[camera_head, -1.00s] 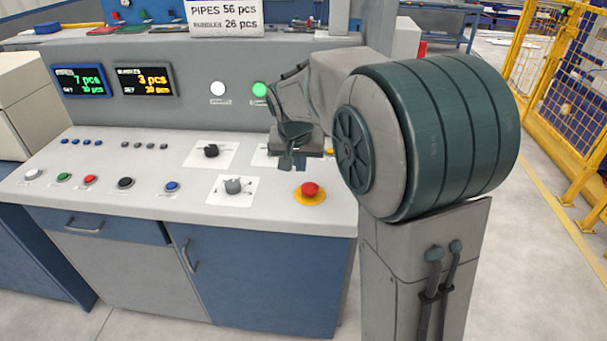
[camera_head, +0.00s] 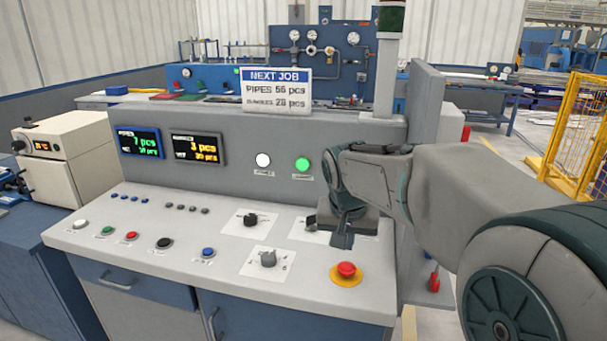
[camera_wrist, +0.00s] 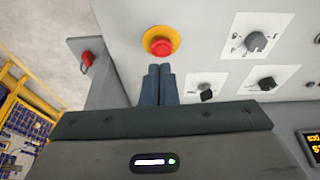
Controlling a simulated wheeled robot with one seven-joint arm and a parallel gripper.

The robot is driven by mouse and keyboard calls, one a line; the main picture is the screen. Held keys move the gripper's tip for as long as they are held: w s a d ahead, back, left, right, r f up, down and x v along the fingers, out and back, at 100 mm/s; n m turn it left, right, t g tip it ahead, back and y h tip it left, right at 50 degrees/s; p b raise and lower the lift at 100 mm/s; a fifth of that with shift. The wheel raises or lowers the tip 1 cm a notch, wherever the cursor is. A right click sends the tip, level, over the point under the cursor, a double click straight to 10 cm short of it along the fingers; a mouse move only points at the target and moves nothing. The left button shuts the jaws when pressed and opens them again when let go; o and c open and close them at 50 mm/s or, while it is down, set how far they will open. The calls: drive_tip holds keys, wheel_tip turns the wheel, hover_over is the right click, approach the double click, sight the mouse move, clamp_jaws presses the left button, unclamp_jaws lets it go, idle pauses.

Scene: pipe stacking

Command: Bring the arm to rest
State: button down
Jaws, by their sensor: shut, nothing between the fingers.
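My gripper (camera_head: 342,240) is over the right part of the control console (camera_head: 120,240), with its fingers pointing down. In the wrist view my gripper (camera_wrist: 157,70) shows its two fingers side by side, shut and empty. A red mushroom button on a yellow base (camera_head: 346,271) is just to the right and front of the fingers in the head view. The same red button (camera_wrist: 159,44) shows just beyond the fingertips in the wrist view. I cannot tell the height of the fingers above the panel. My arm reaches in from the right.
A black knob (camera_head: 250,220) and a grey knob (camera_head: 268,258) are left of my gripper. A lit green lamp (camera_head: 302,165) and two displays (camera_head: 198,149) are on the upright panel behind. A red handle (camera_head: 434,279) is at the console's right side. A yellow fence (camera_head: 580,135) stands farther right.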

drive_tip(key=s+d+f+n, duration=0.1)
drive_tip(key=s+f, duration=0.2)
drive_tip(key=s, duration=0.7)
drive_tip(key=s+f+n+y, duration=0.1)
drive_tip(key=s+f+n, duration=0.1)
drive_tip(key=s, duration=0.8)
drive_tip(key=shift+d+f+g, duration=0.4)
drive_tip(key=shift+f, duration=0.45)
